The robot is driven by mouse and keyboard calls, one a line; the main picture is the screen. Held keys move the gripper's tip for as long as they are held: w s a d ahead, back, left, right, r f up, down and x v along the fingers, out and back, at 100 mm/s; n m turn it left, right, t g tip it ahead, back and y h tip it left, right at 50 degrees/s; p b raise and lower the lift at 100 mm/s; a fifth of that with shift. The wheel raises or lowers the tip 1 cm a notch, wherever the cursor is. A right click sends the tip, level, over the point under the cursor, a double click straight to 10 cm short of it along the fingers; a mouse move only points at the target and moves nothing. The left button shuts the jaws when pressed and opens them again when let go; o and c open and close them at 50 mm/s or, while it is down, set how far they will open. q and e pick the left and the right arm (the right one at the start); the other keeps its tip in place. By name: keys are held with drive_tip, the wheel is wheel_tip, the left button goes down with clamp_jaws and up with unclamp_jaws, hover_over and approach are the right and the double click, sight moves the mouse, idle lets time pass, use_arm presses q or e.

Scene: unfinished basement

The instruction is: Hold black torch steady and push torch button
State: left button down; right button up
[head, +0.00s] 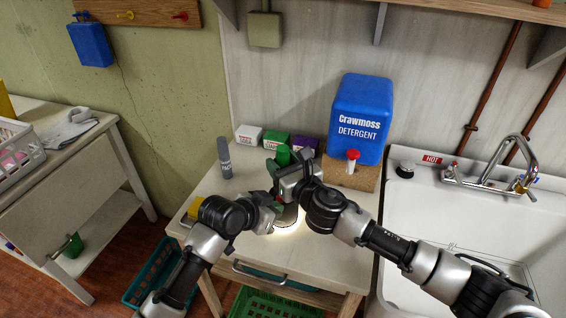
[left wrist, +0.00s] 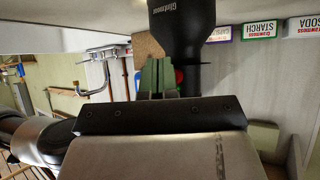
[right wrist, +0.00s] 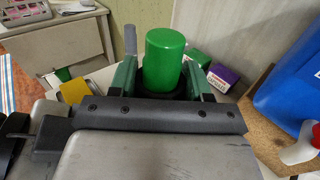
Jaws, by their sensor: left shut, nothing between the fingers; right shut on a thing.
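The black torch (left wrist: 182,28), marked "Glintmoor", hangs upright with its wide head downward above the table. A bright patch of light lies on the table below it. My right gripper (head: 284,168) is shut on the torch near its upper end. A green cylinder (right wrist: 165,62) stands up between its fingers, with a black ring beneath, and looks like the torch's end. My left gripper (head: 275,204) is shut and empty, its fingertips (left wrist: 158,68) in front of the torch body. A red button (left wrist: 179,77) shows just beside them, partly hidden. I cannot tell whether they touch it.
A blue detergent jug (head: 362,115) stands on a cork block (head: 352,174) behind to the right. Small boxes (head: 276,141) and a grey marker (head: 224,158) stand at the table's back. The sink (head: 450,225) is at right. The table front (head: 330,255) is clear.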

use_arm(q)
drive_tip(key=shift+s, duration=0.2)
drive_tip(key=s, duration=0.2)
drive_tip(key=s+a, duration=0.1)
drive_tip(key=s, duration=0.2)
drive_tip(key=shift+s+a, duration=0.25)
drive_tip(key=shift+s, duration=0.1)
use_arm(e)
drive_tip(key=o, duration=1.2)
drive_tip(key=shift+c, duration=0.2)
drive_tip(key=v, duration=1.2)
